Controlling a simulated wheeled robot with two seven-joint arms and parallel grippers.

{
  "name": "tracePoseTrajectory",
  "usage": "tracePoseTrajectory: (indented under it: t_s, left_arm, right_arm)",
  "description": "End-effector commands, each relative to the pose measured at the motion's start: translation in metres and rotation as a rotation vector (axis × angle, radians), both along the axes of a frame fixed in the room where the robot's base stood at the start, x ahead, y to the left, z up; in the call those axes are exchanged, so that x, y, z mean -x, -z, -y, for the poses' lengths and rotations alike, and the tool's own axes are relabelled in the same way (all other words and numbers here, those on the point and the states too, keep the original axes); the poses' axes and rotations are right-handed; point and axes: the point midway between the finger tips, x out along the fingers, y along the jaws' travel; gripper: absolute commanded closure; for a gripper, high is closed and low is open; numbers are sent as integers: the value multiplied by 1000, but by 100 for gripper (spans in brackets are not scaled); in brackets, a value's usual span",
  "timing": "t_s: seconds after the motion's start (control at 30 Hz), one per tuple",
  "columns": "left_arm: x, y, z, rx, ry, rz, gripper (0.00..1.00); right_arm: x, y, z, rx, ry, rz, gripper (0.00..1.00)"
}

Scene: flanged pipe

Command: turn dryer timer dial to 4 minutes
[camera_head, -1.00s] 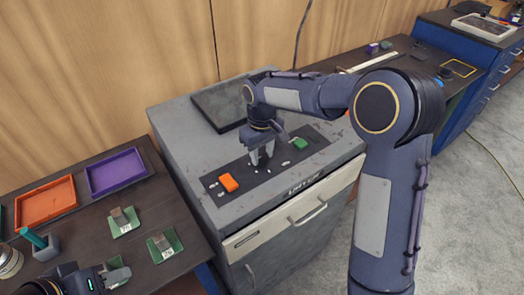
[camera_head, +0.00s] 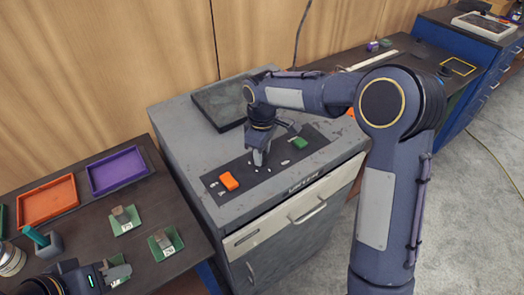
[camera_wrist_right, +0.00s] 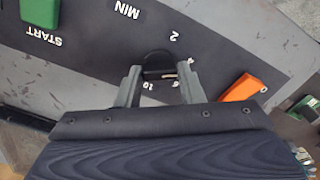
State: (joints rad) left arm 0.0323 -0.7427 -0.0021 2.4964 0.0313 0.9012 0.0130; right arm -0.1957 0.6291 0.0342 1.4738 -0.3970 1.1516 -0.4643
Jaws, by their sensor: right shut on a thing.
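The black timer dial (camera_wrist_right: 158,64) shows in the right wrist view, on the dark panel (camera_head: 215,190) on top of the grey dryer. My right gripper (camera_wrist_right: 160,76) is shut on the dial, with one finger on each side of it. A printed 2 and 10 are readable around the dial, but other numbers are partly hidden and I cannot tell exactly where the dial points. In the head view my right gripper (camera_head: 260,157) is low over the panel and hides the dial. My left gripper (camera_head: 117,271) is at the lower left, away from the dryer.
An orange block-like button (camera_head: 229,181) and a green one (camera_head: 300,143) flank the dial on the panel. A dark flat plate (camera_head: 220,103) lies behind it. The left bench carries an orange tray (camera_head: 47,221), a purple tray (camera_head: 117,190) and small green-based parts (camera_head: 165,244).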

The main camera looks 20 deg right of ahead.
Motion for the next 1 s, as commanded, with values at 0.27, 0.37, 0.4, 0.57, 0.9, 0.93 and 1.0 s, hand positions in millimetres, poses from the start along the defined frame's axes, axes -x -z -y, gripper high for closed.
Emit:
tracePoseTrajectory:
  t_s: [0.27,0.37,0.4,0.57,0.9,0.93,1.0]
  left_arm:
    - [0,0,0,0,0,0,64]
    - [0,0,0,0,0,0,64]
    - [0,0,0,0,0,0,64]
    - [0,0,0,0,0,0,64]
    - [0,3,0,0,0,0,64]
    - [0,4,0,0,0,0,64]
    - [0,5,0,0,0,0,64]
  right_arm:
    - [-1,-1,0,-1,0,3,88]
    - [-1,-1,0,-1,0,3,56]
    - [-1,-1,0,-1,0,3,51]
    - [0,0,0,-1,0,2,44]
    - [-1,-17,0,-1,1,6,44]
    - [-1,-22,0,-1,1,6,44]
    - [-1,-34,0,-1,1,6,44]
